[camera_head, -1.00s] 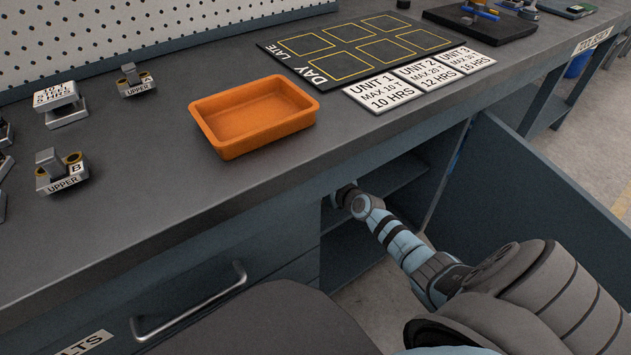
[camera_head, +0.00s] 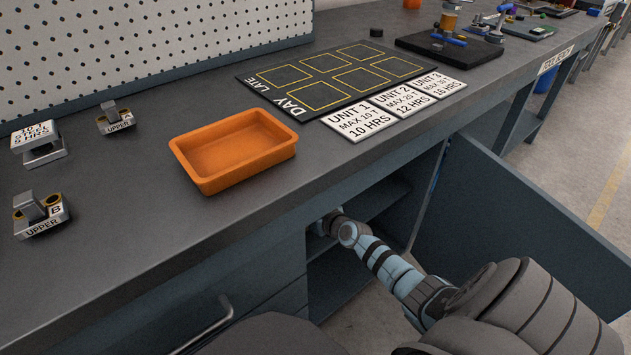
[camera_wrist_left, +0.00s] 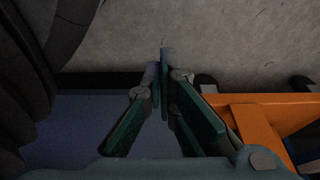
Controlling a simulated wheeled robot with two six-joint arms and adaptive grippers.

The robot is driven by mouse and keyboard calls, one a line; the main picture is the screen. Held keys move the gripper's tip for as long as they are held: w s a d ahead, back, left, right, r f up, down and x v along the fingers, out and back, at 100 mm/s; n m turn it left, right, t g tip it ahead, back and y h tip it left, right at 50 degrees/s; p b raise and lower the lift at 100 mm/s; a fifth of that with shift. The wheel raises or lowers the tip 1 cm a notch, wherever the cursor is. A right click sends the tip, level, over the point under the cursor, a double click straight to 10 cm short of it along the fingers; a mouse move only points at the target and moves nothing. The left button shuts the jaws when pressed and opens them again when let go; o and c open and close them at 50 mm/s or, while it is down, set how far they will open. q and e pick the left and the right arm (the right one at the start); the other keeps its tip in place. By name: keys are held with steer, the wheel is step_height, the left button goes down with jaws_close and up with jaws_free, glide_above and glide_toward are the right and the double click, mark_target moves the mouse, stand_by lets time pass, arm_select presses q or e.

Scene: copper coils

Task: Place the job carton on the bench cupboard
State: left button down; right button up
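The bench cupboard (camera_head: 335,281) is the dark open space under the bench top, with its door (camera_head: 535,225) swung open to the right. My right arm reaches into it from the lower right. Its gripper end (camera_head: 327,222) is mostly hidden in shadow under the bench edge, so its fingers and anything in them cannot be made out. I cannot make out a job carton in either view. In the left wrist view my left gripper (camera_wrist_left: 162,62) has its fingertips together with nothing seen between them. It is out of the head view.
An orange tray (camera_head: 235,153) stands empty on the bench top (camera_head: 120,195). Behind and beside it are a black marked board (camera_head: 335,77), unit cards (camera_head: 400,101) and metal fixtures (camera_head: 40,215). An orange object (camera_wrist_left: 257,125) shows beside my left gripper, above grey floor.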

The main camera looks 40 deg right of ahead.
steer(key=p+v, duration=0.2)
steer(key=v, duration=0.1)
steer(key=shift+w+r, duration=0.1)
steer(key=shift+r, duration=0.2)
arm_select(q)
steer(key=s+a+g+p, duration=0.1)
steer(key=s+a+p, duration=0.2)
steer(key=s, duration=0.6)
steer(key=shift+s+a+m+y+p, duration=0.2)
steer(key=shift+s+m+y+p, duration=0.1)
steer(key=shift+m+y+p, duration=0.15)
arm_select(e)
steer(key=v, duration=0.8)
steer(key=shift+f, duration=0.2)
